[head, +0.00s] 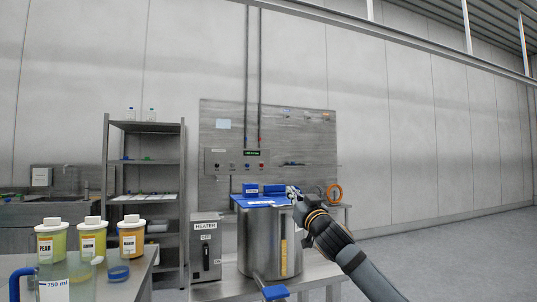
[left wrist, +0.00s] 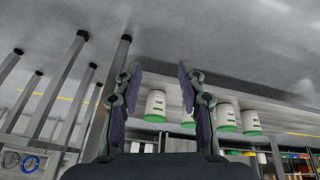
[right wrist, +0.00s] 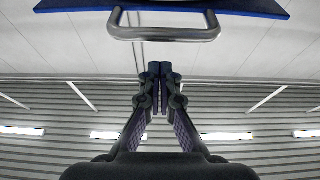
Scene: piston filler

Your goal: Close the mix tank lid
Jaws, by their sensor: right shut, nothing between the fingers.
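The mix tank (head: 262,243) is a steel cylinder on the bench, with a blue lid (head: 262,200) across its top. My right gripper (head: 292,192) is at the right edge of the lid in the head view. In the right wrist view my right gripper (right wrist: 159,68) has its fingertips together with nothing between them. A metal bar handle (right wrist: 164,34) and the blue-edged lid (right wrist: 262,10) show just beyond the fingertips, apart from them. My left gripper (left wrist: 160,75) is open and empty in the left wrist view; it does not show in the head view.
A heater box (head: 206,250) stands left of the tank. Yellow and orange jars (head: 90,240) and a measuring jug (head: 67,284) stand on the left table. A blue-handled valve (head: 273,291) sticks out at the tank's front. A shelf rack (head: 145,128) stands behind.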

